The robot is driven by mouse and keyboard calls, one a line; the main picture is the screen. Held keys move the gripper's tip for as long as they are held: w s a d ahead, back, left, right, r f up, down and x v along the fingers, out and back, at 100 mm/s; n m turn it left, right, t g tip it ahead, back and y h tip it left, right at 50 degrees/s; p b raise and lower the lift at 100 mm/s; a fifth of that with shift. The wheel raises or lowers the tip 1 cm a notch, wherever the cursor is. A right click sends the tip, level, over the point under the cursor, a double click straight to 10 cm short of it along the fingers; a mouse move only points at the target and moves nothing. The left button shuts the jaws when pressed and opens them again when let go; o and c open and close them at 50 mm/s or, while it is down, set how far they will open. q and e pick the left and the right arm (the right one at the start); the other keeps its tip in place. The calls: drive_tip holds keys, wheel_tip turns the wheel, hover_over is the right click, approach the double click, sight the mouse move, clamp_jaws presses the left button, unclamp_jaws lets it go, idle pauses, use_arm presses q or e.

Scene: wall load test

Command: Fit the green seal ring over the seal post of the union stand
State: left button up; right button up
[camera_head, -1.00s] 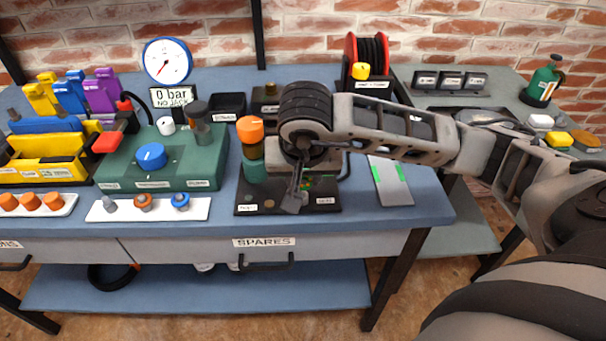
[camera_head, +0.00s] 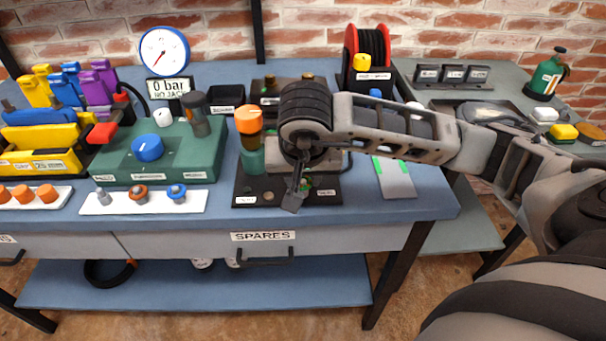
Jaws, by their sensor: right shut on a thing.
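My right gripper (camera_head: 295,197) points down over the dark base plate of the union stand (camera_head: 240,185), near its front right part. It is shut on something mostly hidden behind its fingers. A small patch of green beside the fingers (camera_head: 307,183) looks like the green seal ring. The gripper's wrist covers the middle of the stand, so I cannot make out the seal post or whether the ring is around it. A green column with an orange cap (camera_head: 249,120) stands at the plate's left back. My left gripper is not in view.
A green panel with a blue knob (camera_head: 148,148) stands to the left, with a white tray of small fittings (camera_head: 143,202) in front. A grey plate with green marks (camera_head: 394,180) lies to the right. The blue bench top (camera_head: 430,200) is clear at its right front.

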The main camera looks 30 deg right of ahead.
sight(303, 186)
drive_tip(key=shift+f, duration=0.1)
drive_tip(key=o, duration=1.3)
drive_tip(key=shift+r+p, duration=1.6)
drive_tip(key=shift+r, duration=1)
drive_tip(key=shift+r+p, duration=0.85)
drive_tip(key=shift+r, duration=0.55)
